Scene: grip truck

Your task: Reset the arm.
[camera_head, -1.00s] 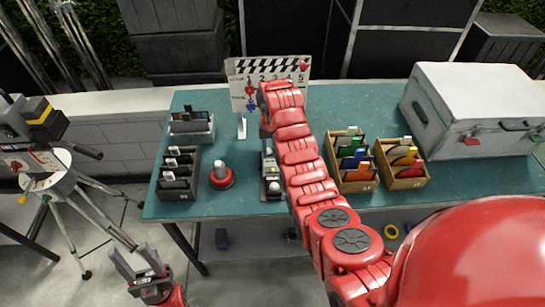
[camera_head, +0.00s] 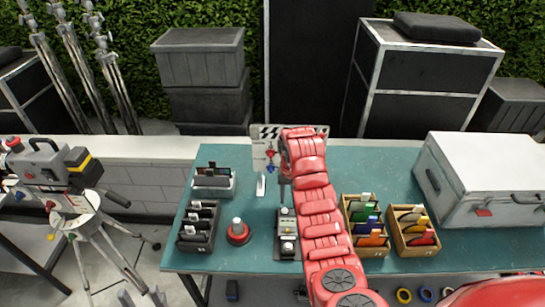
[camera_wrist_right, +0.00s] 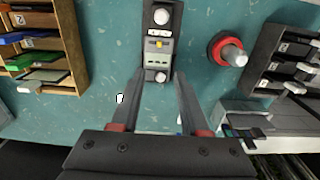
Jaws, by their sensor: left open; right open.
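My right arm (camera_head: 322,219) is red and reaches over the teal table. Its gripper is mostly hidden in the head view, below the arm's far end. My left gripper (camera_head: 141,296) is at the bottom edge of the head view, open, cut off by the frame, to the left of the table.
The table (camera_head: 345,165) holds a clapperboard (camera_head: 262,158), a red-based knob (camera_head: 238,232), a black slotted rack (camera_head: 200,226), two wooden bins (camera_head: 366,243) and a large white case (camera_head: 480,175). A camera on a tripod (camera_head: 62,175) stands left. Table space between clapperboard and case looks clear.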

